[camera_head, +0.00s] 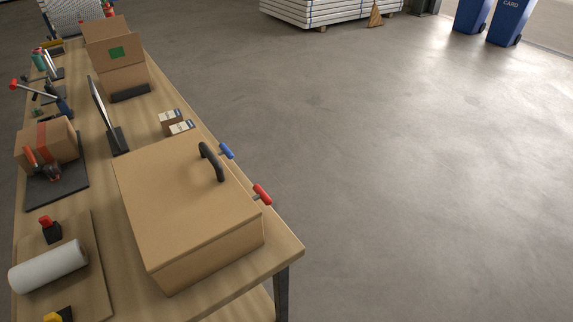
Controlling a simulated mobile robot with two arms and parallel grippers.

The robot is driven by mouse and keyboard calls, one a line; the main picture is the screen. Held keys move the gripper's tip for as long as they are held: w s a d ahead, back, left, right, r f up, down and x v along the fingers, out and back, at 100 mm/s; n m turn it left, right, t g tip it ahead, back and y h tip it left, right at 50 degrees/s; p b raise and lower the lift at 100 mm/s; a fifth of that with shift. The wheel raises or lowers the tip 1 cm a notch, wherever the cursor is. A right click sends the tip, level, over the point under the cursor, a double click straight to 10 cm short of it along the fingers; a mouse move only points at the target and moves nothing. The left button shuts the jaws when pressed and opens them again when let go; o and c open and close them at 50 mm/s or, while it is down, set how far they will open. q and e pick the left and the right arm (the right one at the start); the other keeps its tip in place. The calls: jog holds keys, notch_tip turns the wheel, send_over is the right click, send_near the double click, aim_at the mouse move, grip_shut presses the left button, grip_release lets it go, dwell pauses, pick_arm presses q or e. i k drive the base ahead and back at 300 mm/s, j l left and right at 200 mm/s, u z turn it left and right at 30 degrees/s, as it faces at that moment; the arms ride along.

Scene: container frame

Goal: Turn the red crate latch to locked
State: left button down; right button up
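A tan crate (185,200) with a flat, closed lid sits at the front end of the wooden table in the head view. A black curved handle (211,160) stands on its lid toward the right. The red crate latch (262,194) sticks out from the crate's right side, nearer the front corner. A blue latch (226,151) sticks out from the same side, farther back. The mounts of both latches are mostly hidden, so I cannot tell whether the red one is locked. Neither of my grippers shows in this view.
Along the table's left are a white roll (48,266), a taped box (48,146) on a dark mat and several tools. Behind the crate are small boxes (172,122), a dark upright panel (101,104) and an open carton (118,69). The floor (400,180) right of the table is clear.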

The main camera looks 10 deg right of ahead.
aim_at(260, 195)
jog(key=l+u, duration=0.4)
jog(key=l, duration=0.4)
jog(key=l+u, duration=0.25)
jog(key=l, duration=0.7)
jog(key=l+u, duration=0.3)
jog(key=l, duration=0.65)
jog(key=i+j, duration=0.15)
